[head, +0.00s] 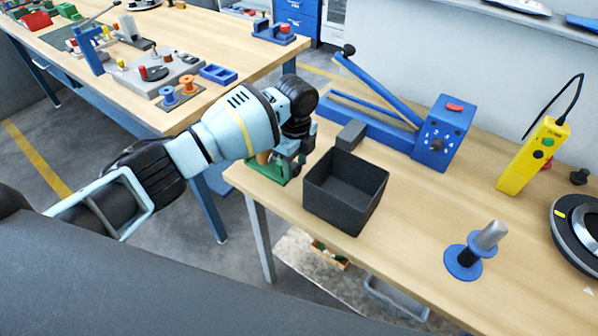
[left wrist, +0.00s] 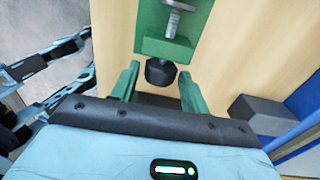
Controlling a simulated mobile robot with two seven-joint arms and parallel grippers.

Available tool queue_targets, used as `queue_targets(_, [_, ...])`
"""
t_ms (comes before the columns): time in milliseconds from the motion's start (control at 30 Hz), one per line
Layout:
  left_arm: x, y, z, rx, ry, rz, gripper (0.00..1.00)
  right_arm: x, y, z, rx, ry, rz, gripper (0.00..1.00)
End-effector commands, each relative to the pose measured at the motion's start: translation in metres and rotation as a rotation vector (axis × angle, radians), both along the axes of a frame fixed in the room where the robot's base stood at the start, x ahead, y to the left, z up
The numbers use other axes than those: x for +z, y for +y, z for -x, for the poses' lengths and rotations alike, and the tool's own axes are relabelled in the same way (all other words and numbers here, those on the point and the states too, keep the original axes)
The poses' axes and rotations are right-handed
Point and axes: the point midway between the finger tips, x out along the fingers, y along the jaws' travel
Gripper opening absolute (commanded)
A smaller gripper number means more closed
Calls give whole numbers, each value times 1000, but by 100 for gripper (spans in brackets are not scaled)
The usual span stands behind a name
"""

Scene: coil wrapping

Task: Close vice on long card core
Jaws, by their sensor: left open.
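The green vice (head: 268,170) sits at the left edge of the near table, partly hidden behind my left gripper (head: 290,155). In the left wrist view the green vice body (left wrist: 205,22) shows at the top with a metal screw (left wrist: 175,18) and a dark round knob (left wrist: 160,71). My left gripper (left wrist: 159,76) is open there, its two green fingers on either side of the knob. They appear apart from it. A small tan piece shows by the vice in the head view; I cannot tell whether it is the long card core. My right gripper is in neither view.
A dark open bin (head: 345,190) stands just right of the vice, with a grey block (head: 351,135) behind it. A blue lever device (head: 440,133), a yellow control box (head: 533,157) and a blue flanged spindle (head: 463,262) stand further right. The table between them is clear.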

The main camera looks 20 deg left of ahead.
Motion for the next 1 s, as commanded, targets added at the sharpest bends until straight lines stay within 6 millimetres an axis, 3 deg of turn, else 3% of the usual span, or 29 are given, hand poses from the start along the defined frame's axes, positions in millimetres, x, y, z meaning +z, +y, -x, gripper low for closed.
queue_targets(233, [6, 3, 3, -1, -124, 42, 45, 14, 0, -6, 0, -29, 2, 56])
queue_targets(500, [-2, 3, 8, -1, -277, 99, 45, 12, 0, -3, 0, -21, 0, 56])
queue_targets(1000, [-3, 5, 11, -1, -373, 136, 45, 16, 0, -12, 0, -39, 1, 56])
